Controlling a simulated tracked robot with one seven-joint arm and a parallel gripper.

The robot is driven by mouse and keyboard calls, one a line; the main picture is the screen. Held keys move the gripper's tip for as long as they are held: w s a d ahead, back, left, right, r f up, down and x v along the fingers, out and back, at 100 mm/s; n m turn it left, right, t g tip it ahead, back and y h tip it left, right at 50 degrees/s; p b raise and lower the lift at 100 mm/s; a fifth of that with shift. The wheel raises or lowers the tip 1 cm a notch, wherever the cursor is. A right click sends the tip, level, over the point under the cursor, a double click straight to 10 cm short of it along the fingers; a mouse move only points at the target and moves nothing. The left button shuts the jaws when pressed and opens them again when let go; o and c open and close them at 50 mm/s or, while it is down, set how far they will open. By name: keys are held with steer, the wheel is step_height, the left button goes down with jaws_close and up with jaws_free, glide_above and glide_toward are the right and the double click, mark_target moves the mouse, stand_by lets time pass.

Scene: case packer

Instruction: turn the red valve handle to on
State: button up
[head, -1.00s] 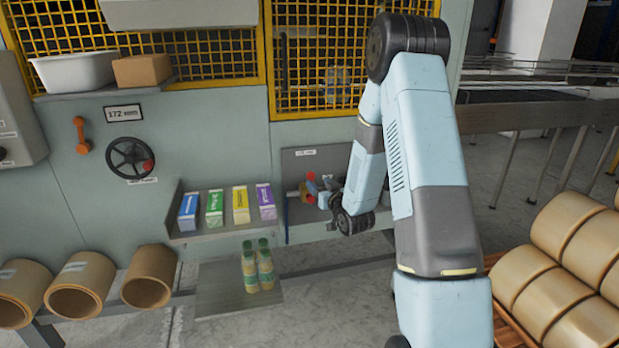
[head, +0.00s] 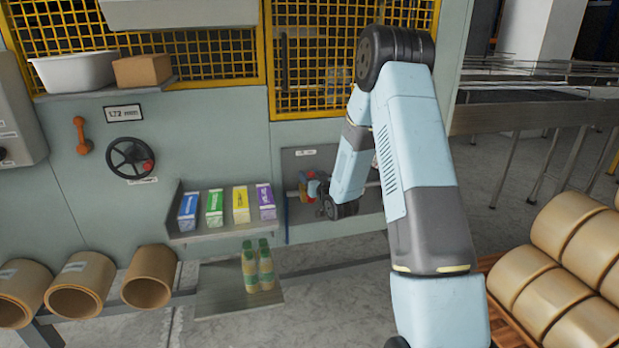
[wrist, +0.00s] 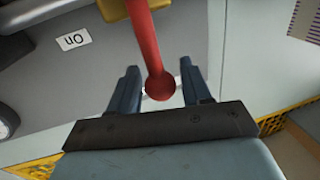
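The red valve handle (wrist: 149,45) reaches down from the top of the wrist view and ends in a round red knob (wrist: 159,87). My gripper (wrist: 160,88) is open, with one finger on each side of the knob and a gap on both sides. In the head view a small red part of the handle (head: 311,174) shows at the recessed panel, beside my gripper (head: 321,188). The brass-coloured valve body (head: 303,190) is partly visible there. A white label reading "On" (wrist: 73,41) appears upside down, left of the handle in the wrist view.
A shelf (head: 212,228) with several small cartons is just left of the valve panel (head: 296,226). Below it, a lower tray (head: 218,292) holds bottles (head: 257,268). A black handwheel (head: 130,158) is farther left. Large tan rolls (head: 560,250) lie at the right.

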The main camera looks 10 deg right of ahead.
jaws_close()
steer(key=shift+a, duration=0.2)
stand_by(0.3)
